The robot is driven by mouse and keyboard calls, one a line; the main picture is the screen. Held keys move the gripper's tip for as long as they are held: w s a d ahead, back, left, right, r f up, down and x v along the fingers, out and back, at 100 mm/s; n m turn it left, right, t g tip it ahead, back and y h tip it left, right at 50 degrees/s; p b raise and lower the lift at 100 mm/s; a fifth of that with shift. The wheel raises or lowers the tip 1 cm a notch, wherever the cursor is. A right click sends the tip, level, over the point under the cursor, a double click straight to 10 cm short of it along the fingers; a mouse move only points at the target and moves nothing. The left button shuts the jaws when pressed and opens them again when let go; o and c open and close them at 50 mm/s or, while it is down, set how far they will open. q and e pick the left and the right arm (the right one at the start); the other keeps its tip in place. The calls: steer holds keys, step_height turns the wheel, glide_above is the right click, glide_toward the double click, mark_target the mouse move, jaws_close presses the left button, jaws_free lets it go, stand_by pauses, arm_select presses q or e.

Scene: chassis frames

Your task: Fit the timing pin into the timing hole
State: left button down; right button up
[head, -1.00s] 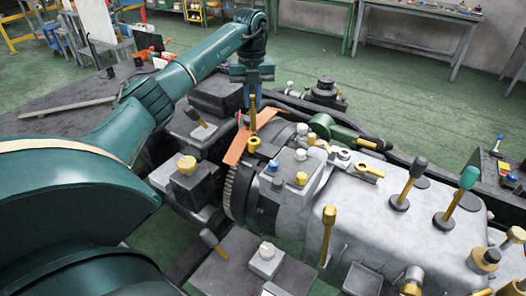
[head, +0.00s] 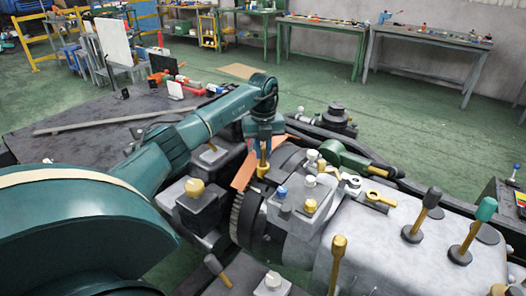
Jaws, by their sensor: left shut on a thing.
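My left gripper (head: 264,140) points down above the grey engine assembly and is shut on the brass timing pin (head: 264,152). The pin is upright, with its upper part hidden between the fingers. Just below its lower end is a brass ring (head: 262,169), which looks like the timing hole, beside an orange plate (head: 245,172) and a dark toothed wheel (head: 238,210). I cannot tell whether the pin tip touches or enters the ring. My right gripper is not in view.
The grey housing (head: 390,235) carries upright levers, including a green-knobbed one (head: 485,210). Capped blocks (head: 195,190) crowd the left of the wheel. A green handle-like part (head: 345,158) lies to the right. Benches (head: 430,38) stand far back across open green floor.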

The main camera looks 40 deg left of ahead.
arm_select(q)
steer(key=shift+f, duration=0.45)
steer(key=c, duration=1.4)
jaws_free()
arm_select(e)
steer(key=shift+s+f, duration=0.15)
arm_select(q)
steer(key=shift+r, duration=0.4)
step_height(320, 180, up, 3)
steer(key=shift+p, duration=0.75)
step_height(320, 180, up, 9)
steer(key=shift+r, duration=0.2)
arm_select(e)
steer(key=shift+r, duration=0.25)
